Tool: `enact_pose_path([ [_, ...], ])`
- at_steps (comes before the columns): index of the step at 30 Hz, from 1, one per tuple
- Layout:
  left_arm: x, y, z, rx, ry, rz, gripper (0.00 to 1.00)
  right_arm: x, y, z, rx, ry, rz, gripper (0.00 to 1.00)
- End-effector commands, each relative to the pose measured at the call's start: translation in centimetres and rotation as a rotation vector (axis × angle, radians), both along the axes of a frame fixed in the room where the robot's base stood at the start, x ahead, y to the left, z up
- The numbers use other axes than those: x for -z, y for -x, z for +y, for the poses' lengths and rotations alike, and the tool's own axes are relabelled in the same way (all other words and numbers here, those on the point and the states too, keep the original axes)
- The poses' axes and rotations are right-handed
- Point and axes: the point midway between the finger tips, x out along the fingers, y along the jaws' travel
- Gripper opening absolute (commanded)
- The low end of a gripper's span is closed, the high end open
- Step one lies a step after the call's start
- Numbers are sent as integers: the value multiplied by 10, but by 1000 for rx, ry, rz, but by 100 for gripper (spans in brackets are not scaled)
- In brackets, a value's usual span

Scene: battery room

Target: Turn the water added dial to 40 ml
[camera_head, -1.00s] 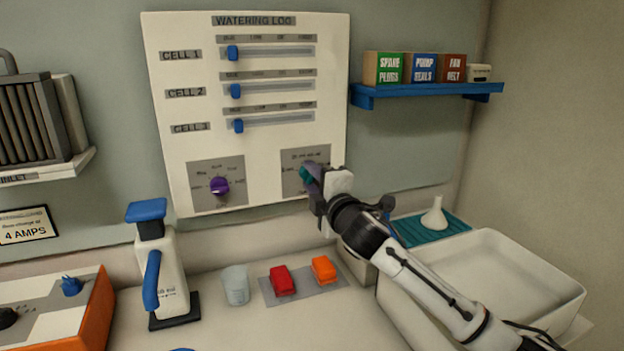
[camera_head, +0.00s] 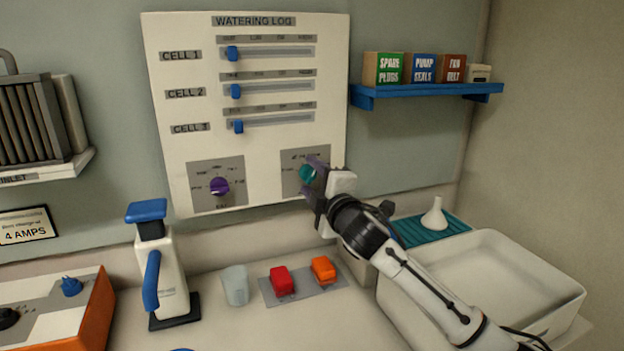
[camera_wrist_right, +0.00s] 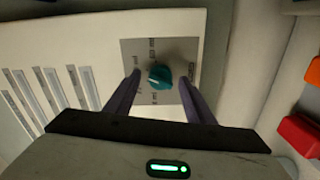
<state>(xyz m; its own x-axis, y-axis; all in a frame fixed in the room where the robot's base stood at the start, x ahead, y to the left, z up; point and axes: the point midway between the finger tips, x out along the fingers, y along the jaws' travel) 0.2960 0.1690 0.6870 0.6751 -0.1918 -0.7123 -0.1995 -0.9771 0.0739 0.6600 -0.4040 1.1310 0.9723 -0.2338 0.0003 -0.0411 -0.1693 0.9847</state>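The teal dial (camera_head: 307,174) sits on a grey square plate (camera_head: 289,186) at the lower right of the white Watering Log board. In the right wrist view the teal dial (camera_wrist_right: 160,76) lies between the two fingers, with a gap on both sides. My right gripper (camera_head: 312,182) is open in front of it, one finger above and one below in the head view; it also shows in the right wrist view (camera_wrist_right: 160,84). The plate's small markings are too blurred to read, and the gripper hides part of them. My left gripper is not in view.
A purple dial (camera_head: 219,187) is at the board's lower left. Three blue sliders sit above. A white tray (camera_head: 560,291) is under my right arm.

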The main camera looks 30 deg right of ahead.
Motion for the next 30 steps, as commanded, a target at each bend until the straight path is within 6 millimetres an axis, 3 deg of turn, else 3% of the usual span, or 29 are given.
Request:
enact_pose_path([
  [11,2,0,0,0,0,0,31,1,10,2,-1,1,0,49],
  [24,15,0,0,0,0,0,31,2,85,21,-1,1,1,49],
  [30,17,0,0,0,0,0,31,0,99,24,0,1,0,49],
])
